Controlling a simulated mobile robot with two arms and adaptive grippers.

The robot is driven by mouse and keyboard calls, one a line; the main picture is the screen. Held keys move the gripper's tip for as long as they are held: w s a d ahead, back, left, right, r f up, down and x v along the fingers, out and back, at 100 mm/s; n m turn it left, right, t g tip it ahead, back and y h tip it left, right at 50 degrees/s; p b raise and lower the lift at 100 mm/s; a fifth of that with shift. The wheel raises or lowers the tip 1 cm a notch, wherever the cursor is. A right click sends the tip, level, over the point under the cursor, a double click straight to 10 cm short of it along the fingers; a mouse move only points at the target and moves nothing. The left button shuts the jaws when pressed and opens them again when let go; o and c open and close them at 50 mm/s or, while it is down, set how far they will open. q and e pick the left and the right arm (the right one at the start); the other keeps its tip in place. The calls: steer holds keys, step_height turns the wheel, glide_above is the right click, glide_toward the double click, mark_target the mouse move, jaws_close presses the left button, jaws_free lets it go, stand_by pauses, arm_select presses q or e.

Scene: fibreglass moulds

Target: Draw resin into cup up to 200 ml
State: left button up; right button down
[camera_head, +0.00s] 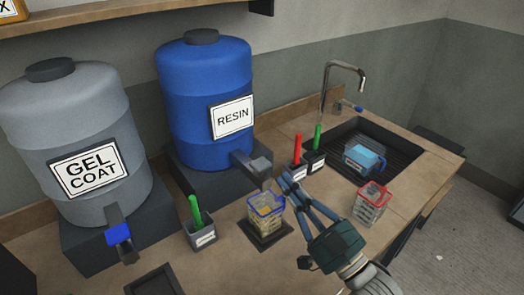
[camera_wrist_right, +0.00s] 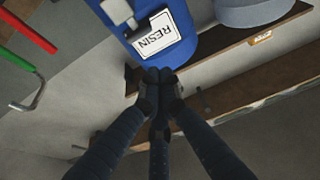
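The blue resin drum (camera_head: 205,95) stands on a dark block, with its grey tap (camera_head: 250,165) pointing towards the worktop. A clear cup with a blue rim (camera_head: 266,204) stands upright on a dark square pad (camera_head: 268,238), below and slightly right of the tap. Something yellowish shows inside the cup; I cannot read its level. My right gripper (camera_head: 288,178) is right of the tap, above and right of the cup, apart from both. In the right wrist view its fingertips (camera_wrist_right: 158,76) are together with nothing seen between them. My left gripper is not in view.
A grey gel coat drum (camera_head: 75,130) with a blue-handled tap stands left. A holder with a green stick (camera_head: 203,235) is left of the cup. Red and green sticks stand in holders behind my gripper. A red-rimmed cup (camera_head: 371,204) stands right, before the sink (camera_head: 395,160).

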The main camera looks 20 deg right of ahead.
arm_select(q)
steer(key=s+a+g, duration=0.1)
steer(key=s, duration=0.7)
arm_select(e)
step_height(320, 180, up, 4)
steer(key=p, duration=0.4)
glide_above(261, 167)
steer(key=s, duration=0.2)
steer(key=f, duration=0.3)
steer(key=shift+w+a+f+p, duration=0.1)
steer(key=shift+w+a+p, duration=0.1)
steer(key=shift+w+p, duration=0.15)
steer(key=shift+s+f, duration=0.25)
steer(key=shift+f, duration=0.2)
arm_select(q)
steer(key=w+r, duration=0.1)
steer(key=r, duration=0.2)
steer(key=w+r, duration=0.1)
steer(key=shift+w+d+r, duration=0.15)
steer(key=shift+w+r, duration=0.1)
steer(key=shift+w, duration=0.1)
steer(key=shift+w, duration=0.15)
arm_select(e)
steer(key=shift+w, duration=0.1)
